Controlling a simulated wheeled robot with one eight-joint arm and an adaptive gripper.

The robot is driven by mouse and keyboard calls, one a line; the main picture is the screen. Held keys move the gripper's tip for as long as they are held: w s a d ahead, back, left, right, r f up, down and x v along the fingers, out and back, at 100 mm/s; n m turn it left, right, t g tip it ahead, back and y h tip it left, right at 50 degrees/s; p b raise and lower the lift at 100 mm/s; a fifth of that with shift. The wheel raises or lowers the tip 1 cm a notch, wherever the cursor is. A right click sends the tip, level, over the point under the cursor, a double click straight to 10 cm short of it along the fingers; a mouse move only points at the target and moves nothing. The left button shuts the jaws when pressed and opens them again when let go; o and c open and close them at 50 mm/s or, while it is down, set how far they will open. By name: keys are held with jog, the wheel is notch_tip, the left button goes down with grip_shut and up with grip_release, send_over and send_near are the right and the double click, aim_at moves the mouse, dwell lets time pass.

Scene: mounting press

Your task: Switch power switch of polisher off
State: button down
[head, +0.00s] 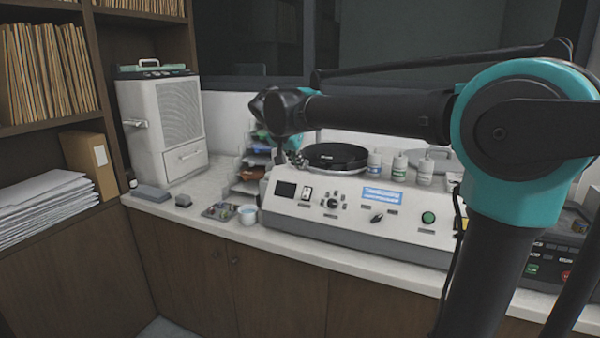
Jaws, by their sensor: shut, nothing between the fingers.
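The polisher (345,232) is a long white machine with a sloped front panel and a dark round platen (337,156) on top. A small rocker switch (307,193), likely the power switch, sits on the panel right of a dark display (285,190). Its position is too small to read. My arm reaches leftward above the polisher. My gripper (296,158) shows small and dark below the arm's far end, near the platen's left edge. It is shut and empty, partly hidden by my arm, and apart from the rocker switch.
The panel also bears a knob (376,217) and a green button (428,217). Several bottles (399,167) stand behind it. A white cabinet unit (165,125) stands farther left. Another control panel (550,258) is at right.

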jog(key=shift+w+r+v, duration=0.1)
jog(key=shift+v, duration=0.6)
jog(key=shift+w+r+v, duration=0.1)
jog(key=shift+w+v, duration=0.05)
jog(key=shift+v, duration=0.5)
jog(key=shift+d, duration=0.1)
jog(key=s+d+f+n+g, duration=0.15)
jog(key=s+d+f, duration=0.25)
jog(key=d+f, duration=0.8)
jog(key=s+d+f+n+g+y, duration=0.1)
jog(key=s+d+f, duration=0.6)
jog(key=s+f, duration=0.3)
jog(key=s+d+f+n+g+y, duration=0.1)
jog(key=s+d+f, duration=0.5)
jog(key=s+f, duration=0.5)
jog(key=shift+d+f+y, duration=0.4)
jog(key=shift+f, duration=0.4)
jog(key=shift+n, duration=0.25)
